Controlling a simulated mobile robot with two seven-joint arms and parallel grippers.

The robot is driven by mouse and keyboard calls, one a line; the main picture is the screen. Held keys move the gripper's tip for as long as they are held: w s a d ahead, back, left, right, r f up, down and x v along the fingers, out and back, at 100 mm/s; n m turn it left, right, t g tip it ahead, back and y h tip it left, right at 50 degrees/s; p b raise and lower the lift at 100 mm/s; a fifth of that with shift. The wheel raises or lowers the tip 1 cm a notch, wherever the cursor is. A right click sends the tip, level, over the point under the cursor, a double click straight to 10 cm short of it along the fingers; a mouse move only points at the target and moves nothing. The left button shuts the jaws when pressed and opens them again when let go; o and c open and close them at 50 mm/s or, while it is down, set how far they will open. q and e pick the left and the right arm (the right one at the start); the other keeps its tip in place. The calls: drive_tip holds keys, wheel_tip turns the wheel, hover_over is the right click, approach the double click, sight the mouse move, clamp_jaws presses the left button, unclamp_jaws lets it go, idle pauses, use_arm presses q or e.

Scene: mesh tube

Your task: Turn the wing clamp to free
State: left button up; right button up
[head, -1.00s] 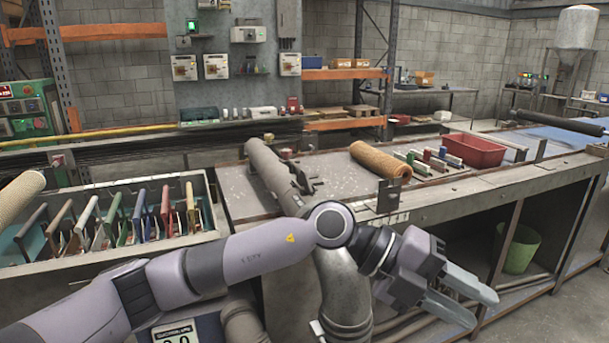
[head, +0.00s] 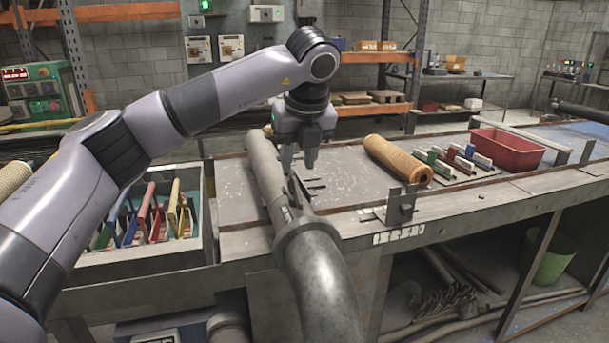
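A dark metal piece with flat prongs (head: 311,184), which looks like the wing clamp, sits against the right side of a long grey tube (head: 264,165) on the bench. Which way its wing is turned I cannot tell. My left gripper (head: 299,168) points down just behind and above this piece, beside the tube. Its two fingers are apart with a gap between them, and I see nothing held. Whether a finger touches the piece is unclear. My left arm and gripper hide part of the bench behind. My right gripper is not in view.
An orange mesh roll (head: 398,160), an upright metal bracket (head: 402,206) and a red bin (head: 506,148) are to the right. A divided tray (head: 208,215) is at left. The bench between tube and roll is mostly clear.

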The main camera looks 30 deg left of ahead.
sight(294, 181)
use_arm(q)
drive_tip(key=shift+p+x, duration=0.55)
drive_tip(key=shift+x, duration=2.65)
drive_tip(key=shift+s, duration=0.15)
clamp_jaws()
